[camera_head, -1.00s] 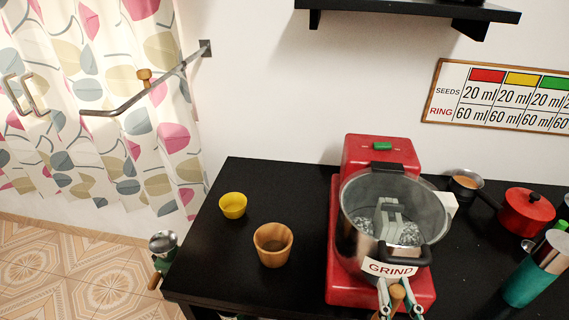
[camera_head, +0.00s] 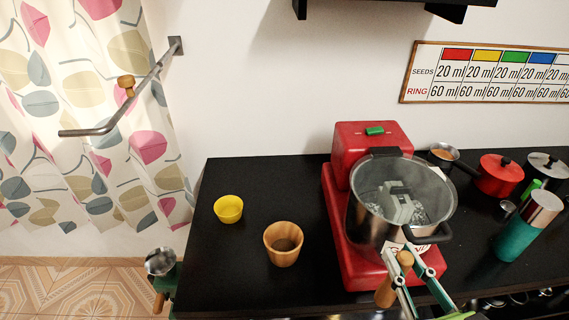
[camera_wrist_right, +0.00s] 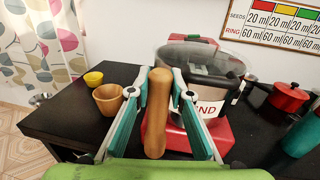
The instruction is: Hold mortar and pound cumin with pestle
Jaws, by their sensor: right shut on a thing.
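My right gripper (camera_head: 397,272) is shut on a wooden pestle (camera_head: 384,294), low in front of the red grinding machine. In the right wrist view the pestle (camera_wrist_right: 156,115) stands nearly upright between the teal fingers (camera_wrist_right: 160,94). The wooden mortar (camera_head: 284,246) stands upright on the black counter, left of the machine and apart from the pestle. It also shows in the right wrist view (camera_wrist_right: 107,103), left of the gripper. The mortar's inside is dark, and I cannot make out cumin in it. My left gripper is not in view.
The red machine (camera_head: 362,262) carries a large steel pot (camera_head: 400,205) close behind the right gripper. A yellow cup (camera_head: 228,210) stands left of the mortar. A green hand mill (camera_head: 166,277) is at the counter's left edge. The counter (camera_head: 240,285) in front of the mortar is clear.

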